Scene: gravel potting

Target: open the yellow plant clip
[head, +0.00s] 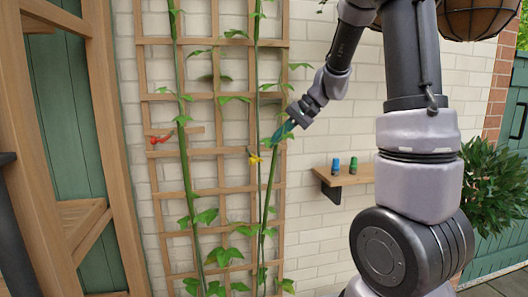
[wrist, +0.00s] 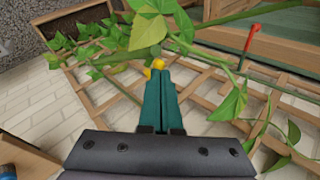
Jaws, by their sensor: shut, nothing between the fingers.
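The yellow plant clip (head: 255,159) is on the right-hand plant stem of the wooden trellis in the head view. In the wrist view the yellow clip (wrist: 156,66) shows just beyond my fingertips, partly covered by leaves and the stem. I cannot tell if the fingertips touch it. My gripper (head: 279,137) has teal fingers. In the wrist view the fingers (wrist: 161,73) are shut together with nothing between them. In the head view the fingertips are up and to the right of the clip. Whether the clip is open or closed is too small to tell.
The wooden trellis (head: 220,145) stands against a pale brick wall. A small shelf (head: 345,178) at the right holds a blue and a green object.

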